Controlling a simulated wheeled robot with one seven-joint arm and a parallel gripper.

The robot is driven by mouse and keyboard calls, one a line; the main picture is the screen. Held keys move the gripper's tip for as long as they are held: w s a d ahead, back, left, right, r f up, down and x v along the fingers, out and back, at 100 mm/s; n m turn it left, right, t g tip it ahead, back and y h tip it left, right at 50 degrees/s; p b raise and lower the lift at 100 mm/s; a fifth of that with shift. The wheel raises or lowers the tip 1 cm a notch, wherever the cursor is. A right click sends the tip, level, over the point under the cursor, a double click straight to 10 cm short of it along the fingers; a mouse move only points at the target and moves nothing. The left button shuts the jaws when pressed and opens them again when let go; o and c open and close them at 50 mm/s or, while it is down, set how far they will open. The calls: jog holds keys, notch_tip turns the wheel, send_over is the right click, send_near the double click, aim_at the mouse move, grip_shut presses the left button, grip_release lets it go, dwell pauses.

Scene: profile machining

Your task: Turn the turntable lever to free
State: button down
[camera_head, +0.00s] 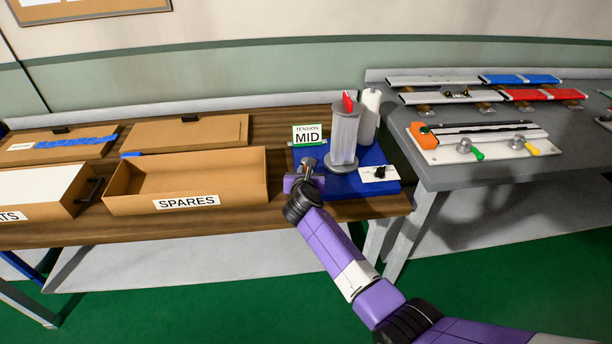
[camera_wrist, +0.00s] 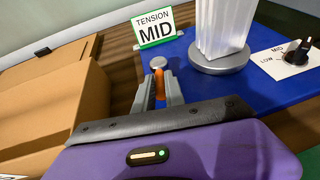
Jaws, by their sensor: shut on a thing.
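My gripper (camera_head: 307,172) is at the left front of the blue base plate (camera_head: 350,186). In the wrist view its two grey fingers (camera_wrist: 158,94) are shut on the orange lever (camera_wrist: 159,80), beside a round silver knob (camera_wrist: 158,62). The fingers hide part of the lever, and its exact setting cannot be read. The grey round turntable (camera_wrist: 220,63) stands to the right, with a pale wrapped column (camera_head: 344,135) upright on it and a red piece (camera_head: 348,102) at its top.
A green-edged "TENSION MID" sign (camera_head: 307,135) stands behind the gripper. A black dial (camera_wrist: 297,52) on a white plate (camera_head: 378,174) is at the right, and a white roll (camera_head: 369,112) behind. The cardboard SPARES box (camera_head: 188,203) stands close on the left. A grey bench (camera_head: 455,180) holds profiles.

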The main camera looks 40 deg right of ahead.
jog(key=m+g+h+b, duration=0.1)
jog(key=w+a+m+g+h+b, duration=0.1)
jog(key=b, duration=0.1)
jog(key=w+m+g+h+b, duration=0.1)
jog(key=m+b, duration=0.1)
jog(key=shift+a+f+g, duration=0.25)
jog(key=shift+a+g, duration=0.05)
jog(key=shift+g, duration=0.1)
jog(key=shift+w+a+r+m+g+h+b, duration=0.1)
jog(key=shift+w+m+g+h+b, duration=0.25)
jog(key=shift+m+g+b, duration=0.65)
jog(key=c, duration=1.4)
grip_release()
jog(key=shift+r, duration=0.1)
jog(key=v, duration=0.7)
jog(key=shift+a+r, duration=0.15)
jog(key=shift+a, duration=0.2)
jog(key=shift+s, duration=0.15)
